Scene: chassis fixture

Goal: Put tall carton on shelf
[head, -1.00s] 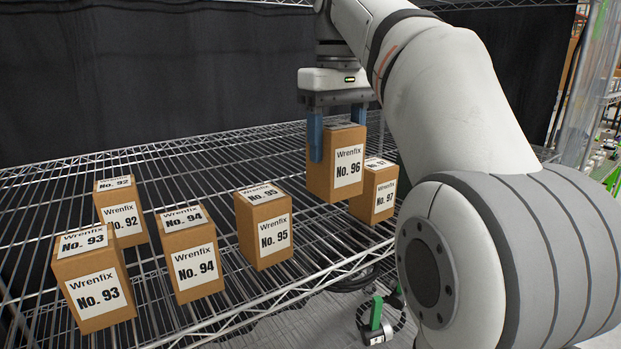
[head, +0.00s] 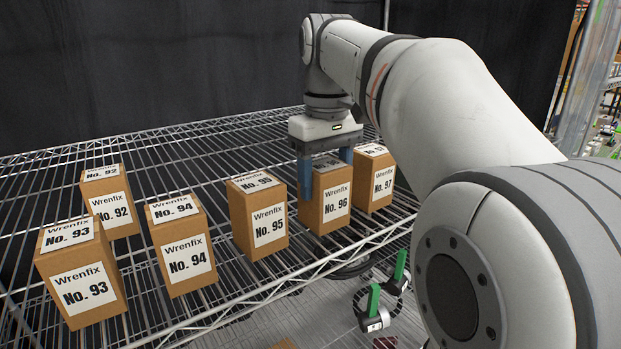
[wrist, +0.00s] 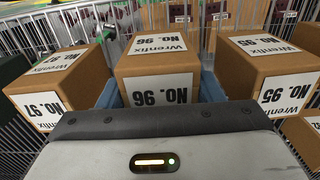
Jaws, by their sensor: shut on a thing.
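The tall carton in my grip is a brown box labelled Wrenfix No. 96 (head: 330,205). It stands upright on, or very close above, the wire shelf (head: 190,300), between cartons No. 95 and No. 97. My gripper (head: 325,170) points down from above, with its blue fingers shut on the two sides of carton No. 96. In the wrist view carton No. 96 (wrist: 160,58) sits between the blue fingers, its label upside down. I cannot tell whether its base touches the wires.
Carton No. 95 (head: 258,222) is close on the left and No. 97 (head: 372,180) close on the right. Cartons No. 94 (head: 182,250), No. 93 (head: 82,275) and No. 92 (head: 110,205) stand further left. Bare shelf lies behind the row.

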